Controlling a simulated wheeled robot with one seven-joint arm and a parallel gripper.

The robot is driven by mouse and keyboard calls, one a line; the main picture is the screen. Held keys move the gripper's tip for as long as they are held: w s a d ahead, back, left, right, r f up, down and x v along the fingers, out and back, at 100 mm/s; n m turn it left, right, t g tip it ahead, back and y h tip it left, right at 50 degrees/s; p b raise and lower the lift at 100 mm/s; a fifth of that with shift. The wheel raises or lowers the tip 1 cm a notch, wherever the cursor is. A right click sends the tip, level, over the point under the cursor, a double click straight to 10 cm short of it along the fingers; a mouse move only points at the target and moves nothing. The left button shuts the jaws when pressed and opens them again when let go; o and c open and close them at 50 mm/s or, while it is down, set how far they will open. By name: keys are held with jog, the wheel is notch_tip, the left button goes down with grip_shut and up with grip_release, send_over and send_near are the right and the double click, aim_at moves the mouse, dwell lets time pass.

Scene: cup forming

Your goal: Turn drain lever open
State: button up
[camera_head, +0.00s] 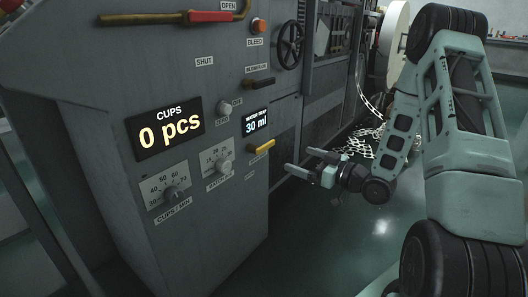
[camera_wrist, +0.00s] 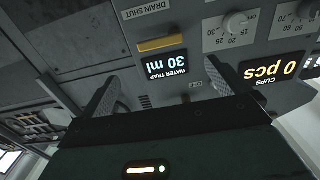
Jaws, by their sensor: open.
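The drain lever (camera_head: 262,146) is a short yellow bar on the grey machine front, just below the water trap display (camera_head: 256,123), which reads 30 ml. In the wrist view the lever (camera_wrist: 161,43) lies between the display (camera_wrist: 166,65) and a label (camera_wrist: 146,9) reading DRAIN SHUT; this view is upside down. My gripper (camera_head: 302,162) is open and empty, to the right of the lever and apart from it. In the wrist view its two fingers (camera_wrist: 161,88) are spread wide, with the lever ahead between them.
A red-handled lever (camera_head: 190,17) and a handwheel (camera_head: 290,45) are higher up.

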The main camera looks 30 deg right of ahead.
aim_at(267, 147)
jog(key=b+x, duration=0.2)
jog(key=x, duration=0.4)
jog(key=b+x, duration=0.2)
jog(key=x, duration=0.5)
jog(key=shift+f+b, duration=0.2)
jog(key=shift+b, duration=0.15)
jog(key=shift+w+a+r, duration=0.15)
jog(key=shift+w, duration=0.4)
jog(key=c, duration=1.2)
